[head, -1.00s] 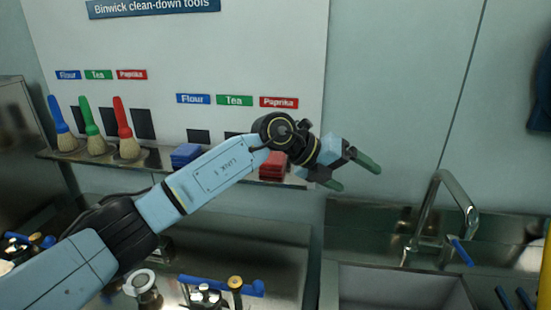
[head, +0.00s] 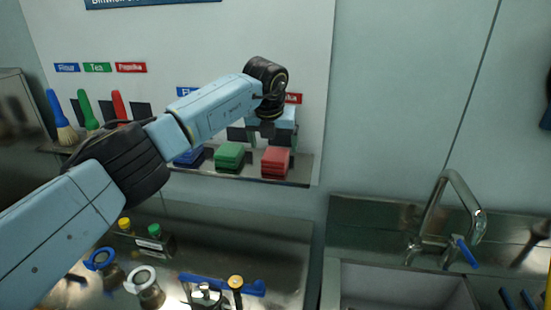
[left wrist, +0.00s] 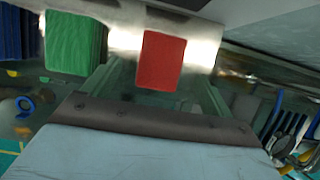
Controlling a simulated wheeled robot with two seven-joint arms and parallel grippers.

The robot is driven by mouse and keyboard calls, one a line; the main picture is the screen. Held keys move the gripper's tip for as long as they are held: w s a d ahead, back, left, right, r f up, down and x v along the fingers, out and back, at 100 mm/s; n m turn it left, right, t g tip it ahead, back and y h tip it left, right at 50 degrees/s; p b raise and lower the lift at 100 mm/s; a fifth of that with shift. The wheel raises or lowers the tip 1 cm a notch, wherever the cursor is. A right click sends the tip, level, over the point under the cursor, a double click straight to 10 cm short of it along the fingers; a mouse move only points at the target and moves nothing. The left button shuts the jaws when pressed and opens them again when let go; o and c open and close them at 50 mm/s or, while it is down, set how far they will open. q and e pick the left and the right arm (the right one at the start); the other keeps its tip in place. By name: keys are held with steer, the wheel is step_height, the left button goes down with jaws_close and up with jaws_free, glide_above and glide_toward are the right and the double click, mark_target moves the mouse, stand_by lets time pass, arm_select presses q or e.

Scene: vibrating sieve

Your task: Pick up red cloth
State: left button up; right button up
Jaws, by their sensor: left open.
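The red cloth (head: 276,161) is a folded stack at the right end of the steel wall shelf. It also shows in the left wrist view (left wrist: 162,62), between the lines of the two green fingers and ahead of them. My left gripper (head: 271,138) is open and empty, just above and in front of the red cloth in the head view. I see no contact with the cloth. The gripper's fingers are partly hidden behind its own wrist in the head view. My right gripper is not in view.
A green cloth stack (head: 229,155) lies just left of the red one, with a blue stack (head: 188,157) beyond, partly hidden by my arm. Brushes (head: 60,118) stand at the shelf's left. A sink with a tap (head: 440,215) is at the right. Bottles and tools crowd the counter below.

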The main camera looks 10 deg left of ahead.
mark_target(275, 154)
arm_select(q)
steer(key=shift+p+x, duration=0.65)
steer(key=shift+x, duration=2.05)
steer(key=c, duration=1.1)
steer(key=shift+o, duration=0.2)
step_height(275, 154, up, 10)
steer(key=shift+b, duration=0.65)
